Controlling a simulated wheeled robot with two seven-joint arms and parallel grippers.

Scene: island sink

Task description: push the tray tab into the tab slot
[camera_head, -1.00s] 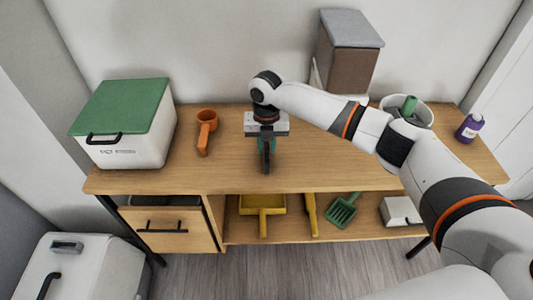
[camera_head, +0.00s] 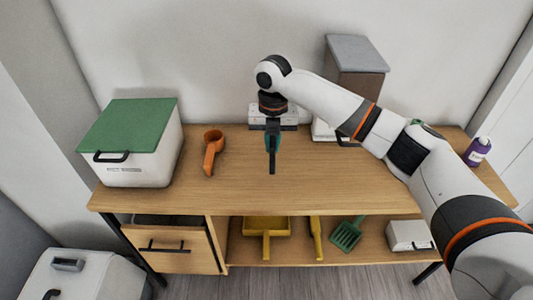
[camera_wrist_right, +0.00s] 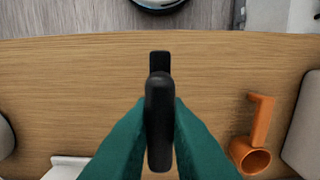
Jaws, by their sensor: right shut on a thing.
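My right gripper (camera_head: 272,142) is above the middle of the wooden tabletop, its teal fingers pointing down. It is shut on a black elongated thing (camera_head: 272,165) that sticks out below the fingers. In the right wrist view the same black thing (camera_wrist_right: 159,120) sits between the teal fingers (camera_wrist_right: 160,130), with a rounded knob nearest the camera and a narrower bar beyond it. I cannot tell whether it is the tray tab, nor whether it touches the table. I cannot make out the tab slot. My left gripper is out of view.
A white box with a green lid (camera_head: 130,140) and an orange scoop (camera_head: 211,150) stand left. A brown bin with grey lid (camera_head: 352,72) is behind, a purple bottle (camera_head: 477,152) at right. Yellow and green tools lie on the shelf below. The front tabletop is clear.

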